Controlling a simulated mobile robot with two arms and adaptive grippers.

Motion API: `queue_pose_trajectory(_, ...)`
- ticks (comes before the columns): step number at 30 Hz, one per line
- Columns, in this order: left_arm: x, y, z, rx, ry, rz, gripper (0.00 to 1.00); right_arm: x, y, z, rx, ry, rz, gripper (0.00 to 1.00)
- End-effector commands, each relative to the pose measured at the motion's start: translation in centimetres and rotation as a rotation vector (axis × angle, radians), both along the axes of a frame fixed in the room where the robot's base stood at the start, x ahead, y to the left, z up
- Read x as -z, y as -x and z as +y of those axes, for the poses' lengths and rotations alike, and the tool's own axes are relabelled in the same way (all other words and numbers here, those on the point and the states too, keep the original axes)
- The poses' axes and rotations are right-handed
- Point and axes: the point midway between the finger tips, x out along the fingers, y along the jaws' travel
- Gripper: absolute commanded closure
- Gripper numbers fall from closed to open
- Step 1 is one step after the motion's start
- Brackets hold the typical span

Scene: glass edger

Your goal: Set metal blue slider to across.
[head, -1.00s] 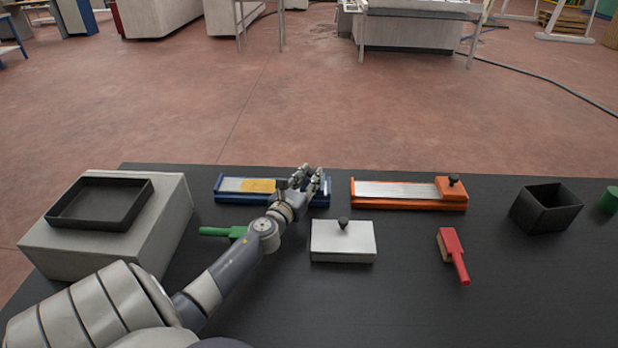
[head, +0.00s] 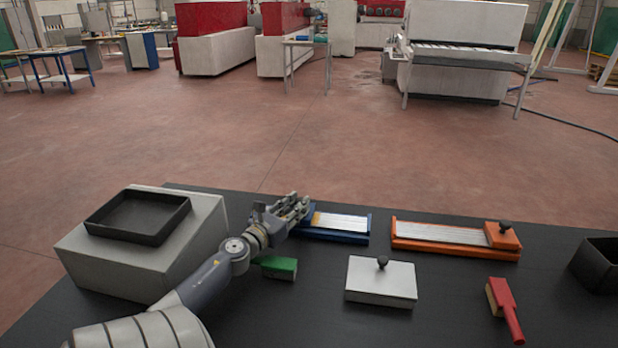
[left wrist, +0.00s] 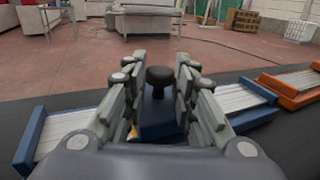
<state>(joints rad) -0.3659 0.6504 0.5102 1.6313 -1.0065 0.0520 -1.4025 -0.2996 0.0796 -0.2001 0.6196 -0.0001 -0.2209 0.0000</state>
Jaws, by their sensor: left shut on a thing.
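The blue slider's track (head: 336,237) is a blue frame with a metal strip at the back of the black table; the left wrist view shows both its ends. My left gripper (head: 293,208) is over the left half of the track. In the left wrist view my left gripper (left wrist: 158,95) is shut on the black knob (left wrist: 160,76) of the blue block (left wrist: 160,128). The block sits on the track between its ends, nearer the left one. A bit of yellow shows beside the block. My arm hides the track's left part in the head view.
An orange track (head: 440,244) with its knobbed block at the right end lies to the right. A black tray on a grey box (head: 90,262) stands left.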

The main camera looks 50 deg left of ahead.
Motion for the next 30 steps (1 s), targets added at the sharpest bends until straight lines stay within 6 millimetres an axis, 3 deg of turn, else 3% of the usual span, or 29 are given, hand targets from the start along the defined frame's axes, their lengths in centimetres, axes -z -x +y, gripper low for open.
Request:
queue_pose_trajectory(7, -0.1, 0.0, 0.0, 0.0, 0.0, 0.0, 1.0, -0.1, 0.0, 0.0, 0.0, 0.0, 0.0, 1.0)
queue_pose_trajectory(8, -0.1, 0.0, 0.0, 0.0, 0.0, 0.0, 0.68, -0.1, 0.1, 0.0, -0.001, 0.0, 0.0, 1.0)
queue_pose_trajectory(10, -0.1, 0.0, 0.0, 0.0, 0.0, 0.0, 0.55, -0.1, 0.0, 0.0, -0.001, 0.0, 0.0, 1.0)
queue_pose_trajectory(23, -0.2, -0.4, -0.5, 0.001, 0.001, 0.0, 0.55, -0.5, 0.1, -0.2, -0.001, 0.002, 0.001, 1.0)
queue_pose_trajectory(30, -0.4, -2.9, -3.3, 0.001, 0.004, -0.002, 0.55, -2.2, 0.0, -0.1, 0.0, 0.001, 0.0, 1.0)
